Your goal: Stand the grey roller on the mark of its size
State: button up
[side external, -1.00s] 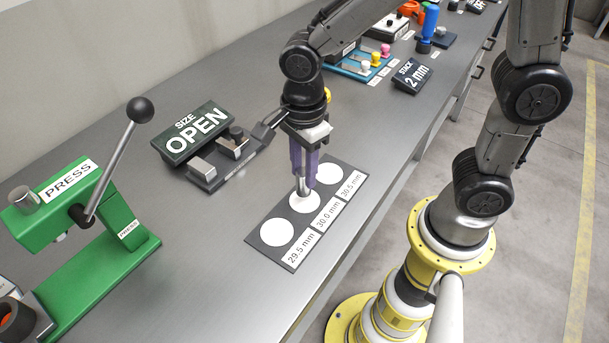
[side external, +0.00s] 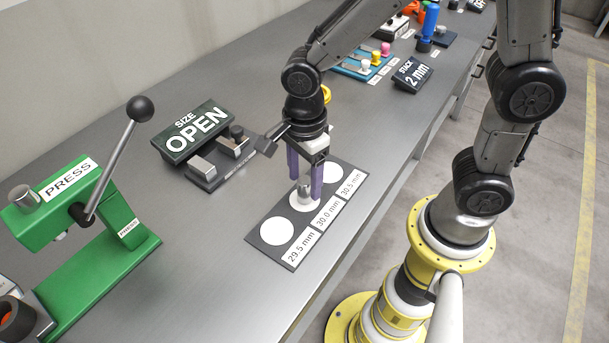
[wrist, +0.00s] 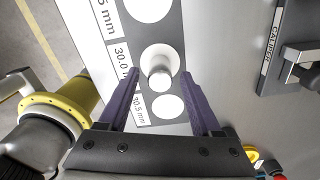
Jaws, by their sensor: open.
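The grey roller (side external: 303,190) stands upright on the middle white circle of the dark mark plate (side external: 266,212), the circle beside the 30.0 mm label. In the wrist view the roller (wrist: 160,72) stands within that white circle, between and a little beyond my fingertips. My gripper (side external: 304,183) is open, its purple fingers either side of the roller. In the wrist view there is a gap between the roller and each finger (wrist: 164,84). The 29.5 mm circle (side external: 277,232) is bare, and the 30.5 mm circle (side external: 331,174) shows nothing on it.
A gauge (side external: 215,163) with a sign reading SIZE OPEN (side external: 196,133) sits left of the plate. A green press (side external: 90,225) with a lever stands at the left. A STACK 2 mm sign (side external: 412,75) and a blue rack of pegs lie farther back.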

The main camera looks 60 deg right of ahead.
aim_at(304, 180)
notch_tip(304, 180, up, 12)
jog(key=s+d+r+n+t, duration=0.2)
jog(key=s+d+n+t, duration=0.3)
jog(key=s+d+n, duration=0.6)
jog(key=shift+n+t, duration=0.3)
jog(key=shift+n, duration=4.7)
